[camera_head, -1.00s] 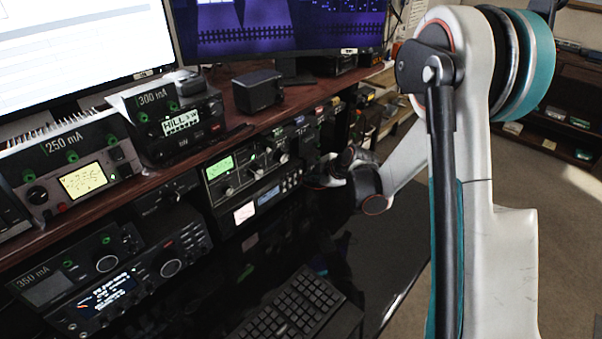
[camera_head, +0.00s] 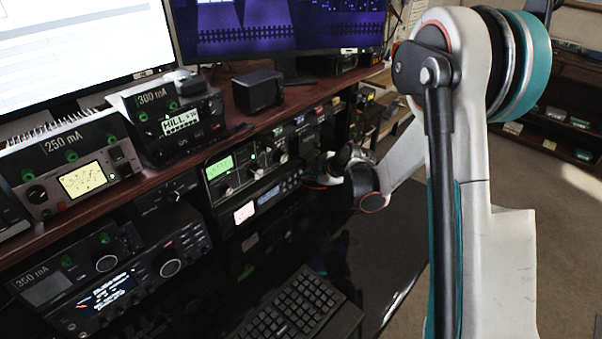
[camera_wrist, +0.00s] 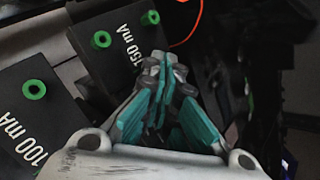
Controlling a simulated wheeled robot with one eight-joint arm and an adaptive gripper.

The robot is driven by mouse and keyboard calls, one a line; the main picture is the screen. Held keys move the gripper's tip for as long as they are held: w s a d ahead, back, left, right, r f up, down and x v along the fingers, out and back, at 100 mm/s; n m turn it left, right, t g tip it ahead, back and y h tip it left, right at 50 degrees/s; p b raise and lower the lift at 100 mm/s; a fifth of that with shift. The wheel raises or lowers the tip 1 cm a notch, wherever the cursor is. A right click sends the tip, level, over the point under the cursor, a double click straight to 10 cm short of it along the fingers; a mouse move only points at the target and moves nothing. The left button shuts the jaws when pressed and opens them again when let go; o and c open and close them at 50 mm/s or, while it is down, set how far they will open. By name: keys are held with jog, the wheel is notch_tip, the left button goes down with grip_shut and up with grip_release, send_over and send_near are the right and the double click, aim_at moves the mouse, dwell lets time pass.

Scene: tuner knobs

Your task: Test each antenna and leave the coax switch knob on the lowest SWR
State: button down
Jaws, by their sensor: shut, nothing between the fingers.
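My gripper (camera_wrist: 160,62) is shut and empty in the wrist view, its teal-padded fingers brought together. Its tips point toward a black box labelled 150 mA (camera_wrist: 120,45); I cannot tell whether they touch anything. A box labelled 100 mA (camera_wrist: 20,110) is at the left of that view. In the head view a unit with a green display (camera_head: 219,167) and several knobs sits under the shelf, left of my wrist. I cannot pick out the coax switch knob for certain, and the SWR reading is too small to read.
The wooden shelf (camera_head: 240,126) carries a 300 mA unit (camera_head: 175,118), a 250 mA meter (camera_head: 82,180) and a small black box (camera_head: 258,91). A 350 mA unit (camera_head: 45,285) is lower left. A keyboard (camera_head: 295,310) lies in front. An orange cable (camera_wrist: 192,25) runs near the fingers.

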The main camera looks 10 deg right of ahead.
jog(key=shift+w+a, duration=0.25)
dwell(0.5)
jog(key=shift+s+d, duration=0.45)
jog(key=shift+s, duration=0.2)
jog(key=shift+s+d, duration=0.1)
dwell(0.3)
jog(key=shift+s+d, duration=0.7)
jog(key=shift+s, duration=0.25)
jog(key=shift+s+d, duration=0.7)
jog(key=shift+s, duration=0.25)
dwell(2.5)
